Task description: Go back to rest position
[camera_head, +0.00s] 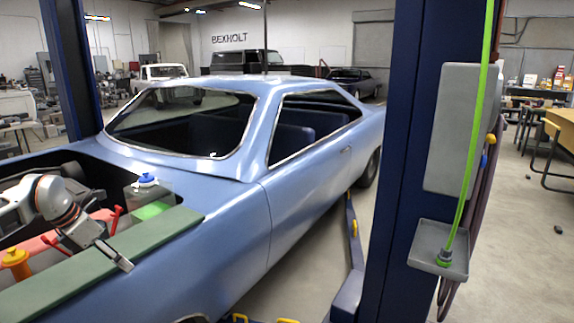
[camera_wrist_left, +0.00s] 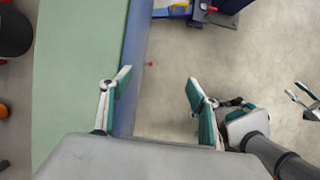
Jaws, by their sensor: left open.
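My left gripper (camera_head: 120,262) comes in from the left in the head view, over the green mat (camera_head: 95,262) on the car's fender. In the left wrist view its two fingers (camera_wrist_left: 158,90) stand wide apart with nothing between them. The left finger is over the edge of the green mat (camera_wrist_left: 80,70) and the right one is over bare floor. At the right edge of that view are two pale-and-teal finger-like parts (camera_wrist_left: 303,95), which look like my right gripper; its jaw state is unclear. The right gripper is not seen in the head view.
The blue car (camera_head: 225,205) has an open engine bay with a blue-capped bottle (camera_head: 147,192) and a yellow-orange part (camera_head: 16,262) near my left arm. A dark blue lift post (camera_head: 390,160) stands to the right. Concrete floor (camera_wrist_left: 210,55) is mostly clear beside the car.

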